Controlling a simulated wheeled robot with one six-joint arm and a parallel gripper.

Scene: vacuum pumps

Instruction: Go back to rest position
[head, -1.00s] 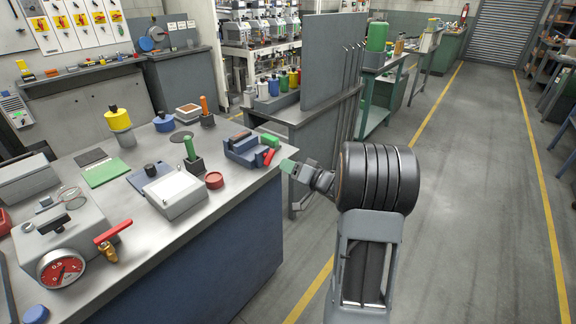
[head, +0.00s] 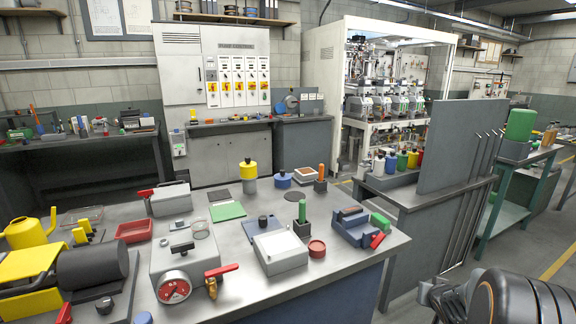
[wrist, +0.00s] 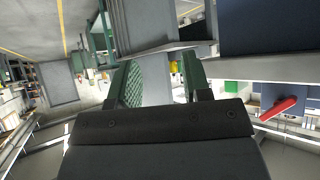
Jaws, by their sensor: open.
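My gripper (wrist: 158,78) shows in the wrist view with its two green-padded fingers apart and nothing between them. Beyond the fingers the wrist view shows a tilted scene with grey panels, a yellow object and the floor. In the head view my arm is at the bottom right corner, mostly cut off by the frame. It is beside the right end of the grey workbench (head: 235,290), apart from it.
The bench holds a gauge box (head: 183,257), a white-lidded box (head: 280,250), a blue vise-like block (head: 352,228) and a yellow-topped cylinder (head: 248,170). A grey upright panel (head: 447,145) stands on a second bench behind. Open floor (head: 528,245) lies at the right.

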